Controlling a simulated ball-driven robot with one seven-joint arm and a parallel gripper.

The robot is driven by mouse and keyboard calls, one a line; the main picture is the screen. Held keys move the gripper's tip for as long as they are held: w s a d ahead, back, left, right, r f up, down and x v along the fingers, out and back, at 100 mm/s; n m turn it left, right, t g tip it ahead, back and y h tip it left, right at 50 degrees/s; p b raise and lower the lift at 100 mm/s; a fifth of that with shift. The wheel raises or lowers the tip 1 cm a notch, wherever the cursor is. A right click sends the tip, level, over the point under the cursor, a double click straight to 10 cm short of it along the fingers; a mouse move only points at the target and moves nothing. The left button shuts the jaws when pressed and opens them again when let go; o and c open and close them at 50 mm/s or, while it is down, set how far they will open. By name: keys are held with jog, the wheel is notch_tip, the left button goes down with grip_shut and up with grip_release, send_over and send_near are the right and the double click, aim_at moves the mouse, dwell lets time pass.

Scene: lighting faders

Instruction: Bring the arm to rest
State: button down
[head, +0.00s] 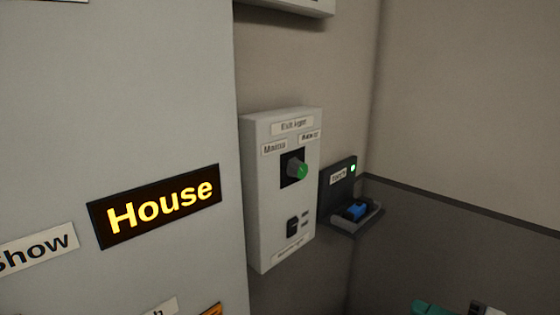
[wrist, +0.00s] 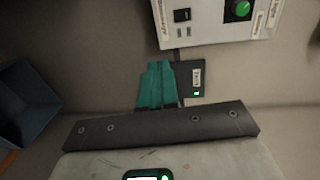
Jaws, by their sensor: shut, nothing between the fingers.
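My gripper (wrist: 158,66) shows in the wrist view as two teal fingers lying side by side, shut with nothing between them. The fingers stand out beyond a dark bar and a pale body. In that view they overlap the edge of a dark torch holder (wrist: 189,88); I cannot tell whether they touch it. In the head view a teal shape (head: 435,308) shows at the bottom edge, probably part of my gripper.
A pale exit light box (head: 262,190) with a green-faced knob (head: 297,167) hangs on the wall. Beside it is the torch holder (head: 338,182) with a blue item (head: 356,211). A lit House sign (head: 153,207) is at left. A blue bin (wrist: 30,105) stands in the wrist view.

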jog(key=s+a+f+n+g+h, duration=0.1)
jog(key=s+f+n+g+h, duration=0.15)
jog(key=s+f, duration=0.5)
jog(key=s+f+n+g+h, duration=0.1)
jog(key=s+f+g+h, duration=0.25)
jog(key=f, duration=0.65)
jog(key=s+d+f+n+g+h, duration=0.1)
jog(key=s+f+n+g+h, duration=0.1)
jog(key=s, duration=0.7)
jog(key=s+d+f+n+g+h, duration=0.2)
jog(key=s+f, duration=0.4)
jog(key=s, duration=0.4)
jog(key=shift+n+g+h, duration=0.4)
jog(key=shift+n+h, duration=0.15)
jog(key=shift+h, duration=0.45)
jog(key=shift+f, duration=0.1)
